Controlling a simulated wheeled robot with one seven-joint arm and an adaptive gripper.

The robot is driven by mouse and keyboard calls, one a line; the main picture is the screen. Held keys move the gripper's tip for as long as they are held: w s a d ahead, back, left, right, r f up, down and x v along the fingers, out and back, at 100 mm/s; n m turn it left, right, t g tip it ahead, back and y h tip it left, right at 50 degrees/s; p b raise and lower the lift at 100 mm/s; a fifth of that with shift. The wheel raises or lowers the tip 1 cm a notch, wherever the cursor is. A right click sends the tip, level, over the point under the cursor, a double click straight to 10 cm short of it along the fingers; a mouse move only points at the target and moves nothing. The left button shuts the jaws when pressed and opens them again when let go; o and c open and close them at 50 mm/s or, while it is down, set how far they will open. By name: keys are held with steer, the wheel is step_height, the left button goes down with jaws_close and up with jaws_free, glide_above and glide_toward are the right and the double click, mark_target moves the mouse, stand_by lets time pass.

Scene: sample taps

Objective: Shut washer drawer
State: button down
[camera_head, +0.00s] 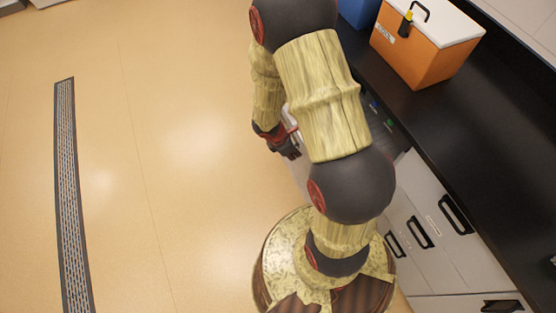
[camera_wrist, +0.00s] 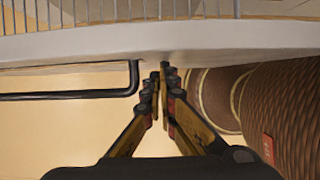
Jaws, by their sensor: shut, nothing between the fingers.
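In the wrist view, a pale grey panel edge (camera_wrist: 70,45) runs across the top, with a row of thin upright wires behind it. It looks like the front of the washer drawer, standing open. A black bar handle (camera_wrist: 75,95) shows below it on the left. My gripper (camera_wrist: 164,72) is shut and empty, its fingertips close to the panel's lower edge; I cannot tell whether they touch. In the head view, my gripper (camera_head: 288,148) is low beyond my arm, beside a thin pale strip. My arm hides most of the drawer there.
A black counter (camera_head: 475,150) runs along the right, carrying an orange cooler (camera_head: 420,50) with a white lid and a blue box (camera_head: 357,12). Grey cabinets (camera_head: 425,255) with black handles stand below it. The floor on the left is clear, with a long grate (camera_head: 70,190).

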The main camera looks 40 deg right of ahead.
steer(key=s+d+p, duration=0.1)
steer(key=d, duration=0.7)
steer(key=s+d+p, duration=0.1)
steer(key=s+d, duration=0.1)
steer(key=d, duration=0.7)
steer(key=s+d+p, duration=0.1)
steer(key=s+d, duration=0.1)
steer(key=d, duration=0.6)
steer(key=shift+s+d, duration=0.1)
steer(key=shift+d, duration=0.15)
steer(key=shift+a, duration=0.1)
